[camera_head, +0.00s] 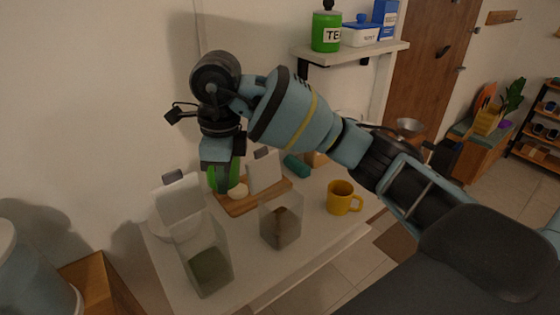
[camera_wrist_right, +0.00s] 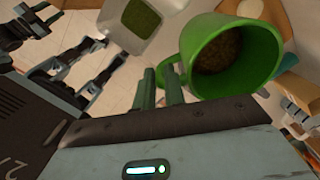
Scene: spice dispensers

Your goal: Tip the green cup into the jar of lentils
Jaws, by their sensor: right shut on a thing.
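My right gripper (camera_head: 222,172) points down over the back of the white table and is shut on the green cup (camera_head: 237,178). The cup is mostly hidden behind the gripper in the head view. In the right wrist view the fingers (camera_wrist_right: 160,88) are at the handle of the cup (camera_wrist_right: 232,62), and brown grains show inside it. A clear jar (camera_head: 207,262) with green contents stands at the table's front left. A second clear jar (camera_head: 283,222) with brown contents stands to its right. I cannot tell which holds lentils. My left gripper is not in view.
A yellow mug (camera_head: 342,198) stands on the table's right. White dispensers (camera_head: 180,205) and (camera_head: 264,168) stand left and behind, near a wooden board (camera_head: 250,203). A shelf (camera_head: 350,54) with a green tea tin (camera_head: 326,32) hangs above. Free table (camera_head: 310,245) lies right of the brown jar.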

